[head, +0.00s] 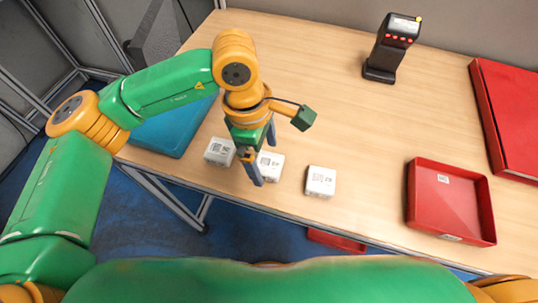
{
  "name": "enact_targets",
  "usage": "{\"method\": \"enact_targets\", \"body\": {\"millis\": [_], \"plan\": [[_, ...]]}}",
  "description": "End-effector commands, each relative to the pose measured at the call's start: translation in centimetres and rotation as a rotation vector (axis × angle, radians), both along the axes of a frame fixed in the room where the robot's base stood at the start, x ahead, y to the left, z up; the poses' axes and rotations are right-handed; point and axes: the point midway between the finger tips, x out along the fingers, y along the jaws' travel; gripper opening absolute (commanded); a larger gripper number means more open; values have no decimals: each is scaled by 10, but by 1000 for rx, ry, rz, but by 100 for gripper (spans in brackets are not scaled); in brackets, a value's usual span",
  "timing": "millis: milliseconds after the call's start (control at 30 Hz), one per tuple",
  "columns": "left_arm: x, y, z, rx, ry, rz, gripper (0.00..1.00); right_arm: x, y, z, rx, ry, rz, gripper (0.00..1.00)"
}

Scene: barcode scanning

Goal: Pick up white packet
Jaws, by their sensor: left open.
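Three white packets with printed codes on top lie in a row near the table's front edge: a left one (219,152), a middle one (274,168) and a right one (320,181). My left gripper (264,166) points down with its jaws open, over or beside the middle packet, whose left part it hides. One finger is in front, between the left and middle packets in the picture. I cannot tell whether it touches the middle packet. No packet is visibly held. My right gripper is out of view.
A blue tray or box (172,128) lies at the left of the wooden table (310,75). A black scanner (391,48) stands at the back. A red open tray (449,202) with a label and a larger red box (508,115) are at the right. The table's middle is clear.

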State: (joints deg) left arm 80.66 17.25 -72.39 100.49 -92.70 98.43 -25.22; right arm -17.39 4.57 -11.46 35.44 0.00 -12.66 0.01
Motion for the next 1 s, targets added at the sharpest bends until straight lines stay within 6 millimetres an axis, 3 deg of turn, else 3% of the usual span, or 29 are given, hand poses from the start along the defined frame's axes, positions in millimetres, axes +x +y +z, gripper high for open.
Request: {"method": "enact_targets", "body": {"millis": [33,167,367,733,1000], "plan": [[0,-2,-4,1,7,-1,100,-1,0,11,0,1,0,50],[0,-4,-23,-1,3,0,100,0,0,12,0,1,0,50],[0,-5,-27,-3,1,0,100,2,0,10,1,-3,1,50],[0,-5,-26,-3,2,1,4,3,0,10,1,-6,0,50],[0,-5,-23,-4,1,1,4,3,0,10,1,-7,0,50]]}}
